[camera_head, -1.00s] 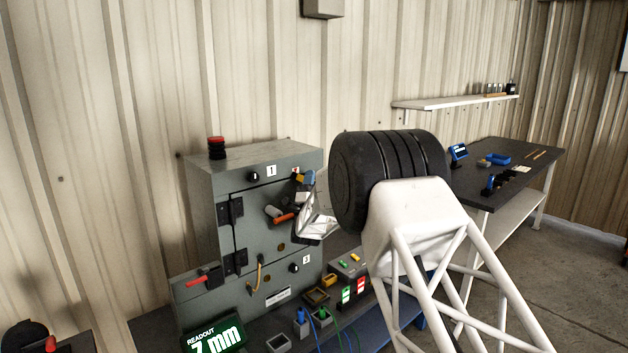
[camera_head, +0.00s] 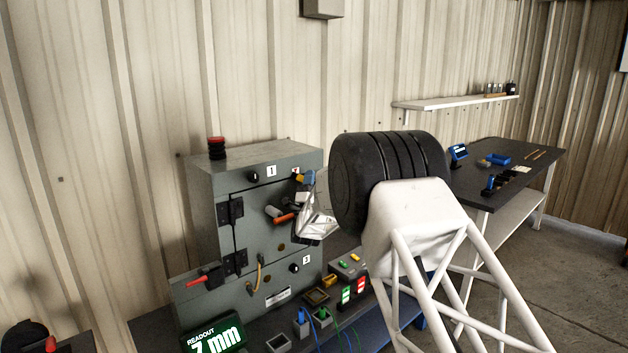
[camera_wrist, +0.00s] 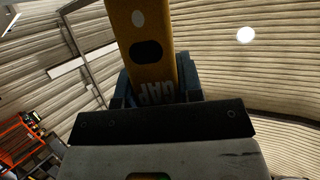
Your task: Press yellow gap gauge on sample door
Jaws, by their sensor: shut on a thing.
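The yellow gap gauge (camera_wrist: 148,45) fills the top middle of the wrist view, with the letters "GAP" on it. My gripper (camera_wrist: 152,92) is shut on its near end. In the head view my gripper (camera_head: 300,178) is small and partly hidden by my own arm, close to the upper right front of the grey cabinet. The sample door (camera_head: 262,215) is on the cabinet's front, with dark hinges on its left and an orange-tipped handle (camera_head: 283,217). It looks closed. Whether the gauge touches the door cannot be told.
A green readout (camera_head: 214,338) shows 7 mm. A black and red stack (camera_head: 217,148) stands on the cabinet. A box with coloured buttons (camera_head: 349,265) and several small parts lie on the bench in front. A dark table (camera_head: 505,180) stands at the right.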

